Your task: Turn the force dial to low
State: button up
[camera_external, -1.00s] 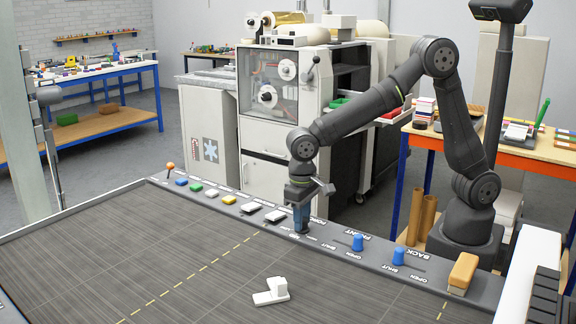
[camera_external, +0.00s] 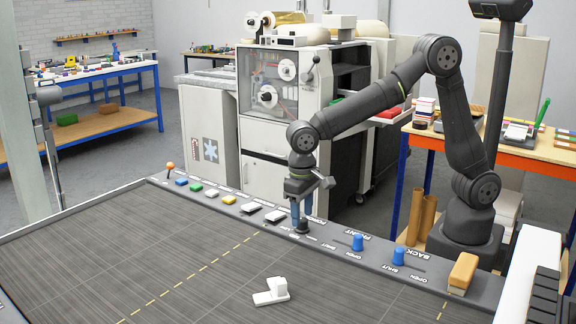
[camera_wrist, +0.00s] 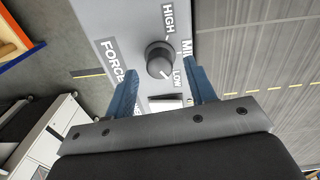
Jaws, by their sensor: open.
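The force dial (camera_wrist: 159,60) is a round dark knob on the grey panel, with HIGH, MID and LOW printed around it. A pale mark at its lower right edge points toward the LOW label. The dial also shows in the external view (camera_external: 302,228), just below the fingertips. My gripper (camera_wrist: 165,72) is open, with its two blue fingers apart and the dial framed between and beyond their tips. In the external view my gripper (camera_external: 296,218) points down over the panel, and the fingers appear clear of the knob.
Blue sliders (camera_external: 358,242), several coloured buttons (camera_external: 212,193) and an orange-tipped lever (camera_external: 170,167) sit along the same panel. A white block (camera_external: 271,291) lies on the dark bed. A white rectangular part (camera_wrist: 165,103) shows beside the dial. The machine cabinet stands behind.

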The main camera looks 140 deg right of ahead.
notch_tip(320, 180, up, 16)
jog(key=shift+w+f, duration=0.2)
dwell(0.5)
jog(key=f, duration=1.7)
jog(key=shift+s+f, duration=0.2)
jog(key=shift+f, duration=0.05)
jog(key=shift+r, duration=0.1)
